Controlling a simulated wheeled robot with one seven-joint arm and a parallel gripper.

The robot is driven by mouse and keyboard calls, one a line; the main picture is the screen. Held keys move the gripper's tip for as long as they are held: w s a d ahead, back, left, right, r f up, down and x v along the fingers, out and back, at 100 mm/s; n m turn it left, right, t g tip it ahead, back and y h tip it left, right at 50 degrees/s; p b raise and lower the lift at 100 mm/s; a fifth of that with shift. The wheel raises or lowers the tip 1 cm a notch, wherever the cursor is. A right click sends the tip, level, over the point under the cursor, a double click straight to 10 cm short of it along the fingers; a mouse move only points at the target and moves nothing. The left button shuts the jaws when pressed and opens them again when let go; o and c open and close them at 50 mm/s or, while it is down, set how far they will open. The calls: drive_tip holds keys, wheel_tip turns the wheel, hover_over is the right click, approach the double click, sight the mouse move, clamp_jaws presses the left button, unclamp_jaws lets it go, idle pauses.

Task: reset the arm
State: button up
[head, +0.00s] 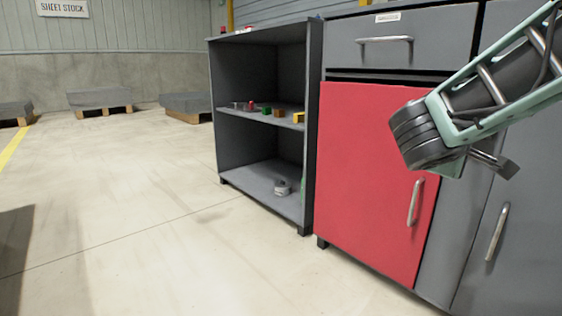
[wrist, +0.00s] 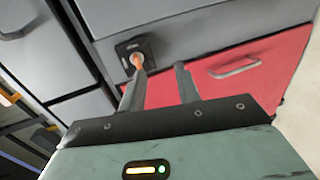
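My gripper (wrist: 159,70) is open in the wrist view, with its two dark fingers apart and a clear gap between them. Nothing shows held in it. In the head view my gripper (head: 499,162) is at the right, in front of the grey cabinet and right of the red door (head: 370,200). In the wrist view an orange lever (wrist: 137,60) on a dark plate (wrist: 148,48) lies beyond the left fingertip. I cannot tell whether the finger touches it.
The red door, with a metal handle (head: 415,202), appears closed. A drawer (head: 405,42) is above it. Left of it stands an open shelf unit (head: 315,120) with several small coloured items and a grey roll (head: 282,187).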

drive_tip(key=s+a+r+g+y+p, duration=0.3)
drive_tip(key=s+a+g+y+p, duration=0.25)
drive_tip(key=s+a+p, duration=0.65)
drive_tip(key=s+a+r+g+y+p, duration=0.35)
drive_tip(key=s+a+y+p, duration=0.35)
drive_tip(key=s+a+p, duration=0.45)
wheel_tip(320, 180, up, 36)
drive_tip(key=s+d+p, duration=0.1)
drive_tip(key=s+p, duration=0.1)
drive_tip(key=p, duration=3.4)
drive_tip(key=shift+s+d+f+n+p, duration=0.15)
drive_tip(key=shift+d+n+p, duration=0.1)
drive_tip(key=shift+n+p, duration=0.1)
